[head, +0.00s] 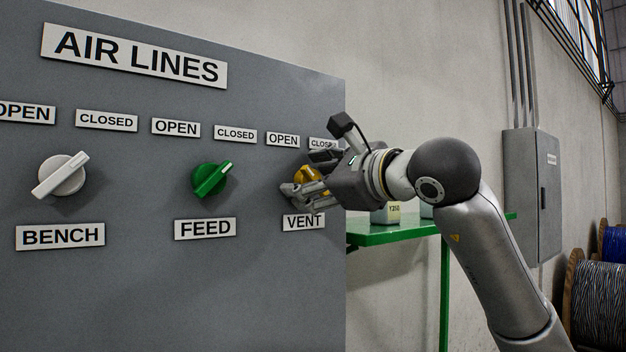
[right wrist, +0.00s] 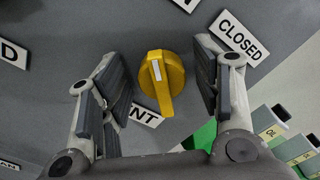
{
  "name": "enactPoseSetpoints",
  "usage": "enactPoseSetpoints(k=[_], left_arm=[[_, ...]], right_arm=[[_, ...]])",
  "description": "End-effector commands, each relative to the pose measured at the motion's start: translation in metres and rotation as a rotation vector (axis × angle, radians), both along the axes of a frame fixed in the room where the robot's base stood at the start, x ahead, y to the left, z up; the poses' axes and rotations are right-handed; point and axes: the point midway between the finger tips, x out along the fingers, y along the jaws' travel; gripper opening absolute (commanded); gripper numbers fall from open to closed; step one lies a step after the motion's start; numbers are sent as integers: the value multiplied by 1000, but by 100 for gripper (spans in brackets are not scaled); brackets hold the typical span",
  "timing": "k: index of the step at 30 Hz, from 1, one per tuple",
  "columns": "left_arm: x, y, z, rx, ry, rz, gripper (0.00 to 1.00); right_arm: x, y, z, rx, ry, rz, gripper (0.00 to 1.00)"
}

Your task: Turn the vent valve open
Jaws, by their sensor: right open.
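The yellow vent valve knob (right wrist: 163,88) sits on the grey panel above the VENT label (head: 304,222). Its white mark points up and slightly left in the right wrist view, away from the CLOSED label (right wrist: 240,36) and to the OPEN side. In the head view the knob (head: 307,174) is partly hidden by my right gripper (head: 304,185). The right gripper (right wrist: 163,82) is open with one finger on each side of the knob. Gaps show between both fingers and the knob. The OPEN label (head: 283,139) is above the knob. My left gripper is not in view.
The white BENCH knob (head: 60,175) and green FEED knob (head: 211,179) are to the left on the same panel (head: 130,290). A green shelf (head: 400,234) with boxes stands just right of the panel. Cable spools (head: 598,300) and a wall cabinet (head: 533,190) are farther right.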

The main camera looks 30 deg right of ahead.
Motion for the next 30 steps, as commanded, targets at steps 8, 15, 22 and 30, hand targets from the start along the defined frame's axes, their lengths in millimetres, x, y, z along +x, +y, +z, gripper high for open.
enactPoseSetpoints(k=[8,15,22,30], left_arm=[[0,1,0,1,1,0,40],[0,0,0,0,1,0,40],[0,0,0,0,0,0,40],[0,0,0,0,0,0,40]], right_arm=[[-31,-3,1,-2,-4,-3,58],[-83,-7,1,-1,-4,-2,58],[-114,-9,0,-1,-1,-1,58],[-120,-10,0,0,1,-1,58]])
